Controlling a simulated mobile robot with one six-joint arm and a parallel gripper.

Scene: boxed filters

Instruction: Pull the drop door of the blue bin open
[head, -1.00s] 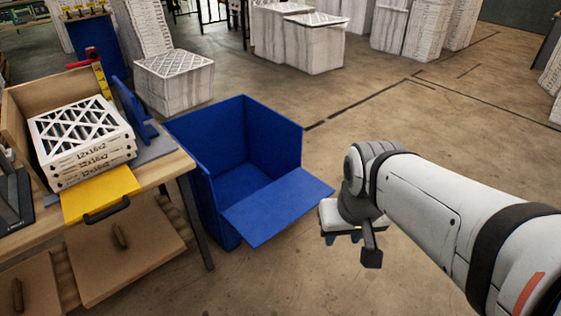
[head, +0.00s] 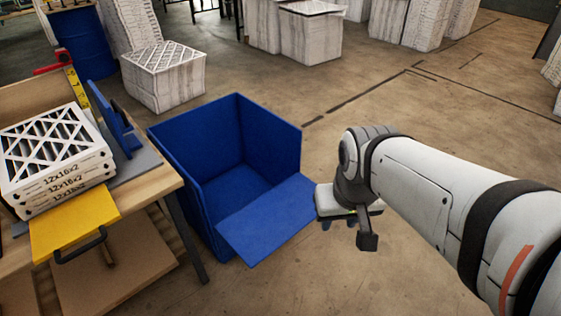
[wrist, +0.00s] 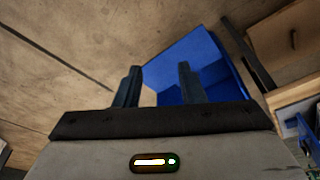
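The blue bin (head: 222,150) stands on the floor right of the workbench, empty inside. Its drop door (head: 268,222) is swung down and out at the front, sloping toward me and clear of the opening. My gripper (head: 338,224) hangs just right of the door's right corner; in the head view its wrist overlaps that corner, and I cannot tell whether they touch. In the wrist view my gripper's two fingers (wrist: 157,88) are apart with nothing held between them. The blue bin (wrist: 200,65) shows behind and right of them.
The workbench (head: 150,190) stands close to the bin's left, with a yellow panel (head: 75,222) jutting from its front and stacked filters (head: 55,150) on top. A wrapped filter stack (head: 165,78) stands behind the bin. Floor right of the bin is open.

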